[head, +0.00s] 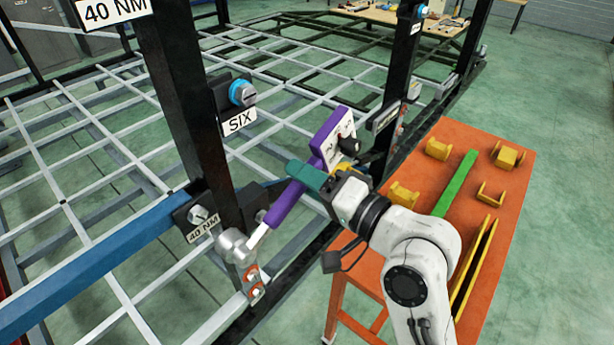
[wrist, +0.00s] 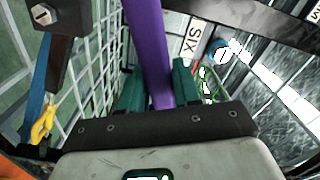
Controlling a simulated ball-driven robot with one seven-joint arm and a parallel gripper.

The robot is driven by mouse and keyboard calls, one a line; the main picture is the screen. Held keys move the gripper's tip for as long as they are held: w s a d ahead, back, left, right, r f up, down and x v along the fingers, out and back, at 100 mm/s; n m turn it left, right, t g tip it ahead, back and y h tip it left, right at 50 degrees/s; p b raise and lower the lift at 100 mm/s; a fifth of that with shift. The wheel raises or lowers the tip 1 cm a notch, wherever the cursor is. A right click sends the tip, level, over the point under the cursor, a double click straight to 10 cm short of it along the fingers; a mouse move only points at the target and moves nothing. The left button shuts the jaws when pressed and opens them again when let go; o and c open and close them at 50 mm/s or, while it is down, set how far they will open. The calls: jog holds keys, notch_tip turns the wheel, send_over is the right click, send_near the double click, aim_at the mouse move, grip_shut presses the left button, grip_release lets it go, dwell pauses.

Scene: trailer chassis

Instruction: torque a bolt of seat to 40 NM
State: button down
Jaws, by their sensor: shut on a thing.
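My gripper (head: 306,176) has teal fingers shut on a purple torque wrench (head: 285,204). In the wrist view, the purple shaft (wrist: 150,55) passes between the teal fingers (wrist: 157,88). The wrench slants down left to a silver head (head: 236,247), beside the black post (head: 185,100). I cannot tell whether the head touches a bolt. A bolt (head: 198,214) sits on a black bracket labelled 40 NM, up left of the head. A blue-ringed bolt (head: 242,93) sits higher, above a SIX label (head: 239,121).
A blue beam (head: 95,268) runs in from the left to the bracket. A grey grid frame (head: 100,170) fills the left. An orange table (head: 500,215) with yellow brackets (head: 507,156) and a green bar (head: 456,183) stands right. Another black post (head: 400,75) stands behind the wrench.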

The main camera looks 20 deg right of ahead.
jog(key=shift+w+a+r, duration=0.1)
jog(key=shift+r, duration=0.05)
jog(key=p+x, duration=0.2)
jog(key=x, duration=0.4)
jog(key=shift+w, duration=0.15)
jog(key=shift+p+x, duration=0.6)
jog(key=shift+x, duration=0.2)
dwell(3.0)
jog(key=shift+a, duration=0.1)
jog(key=c, duration=1.3)
grip_release()
grip_shut()
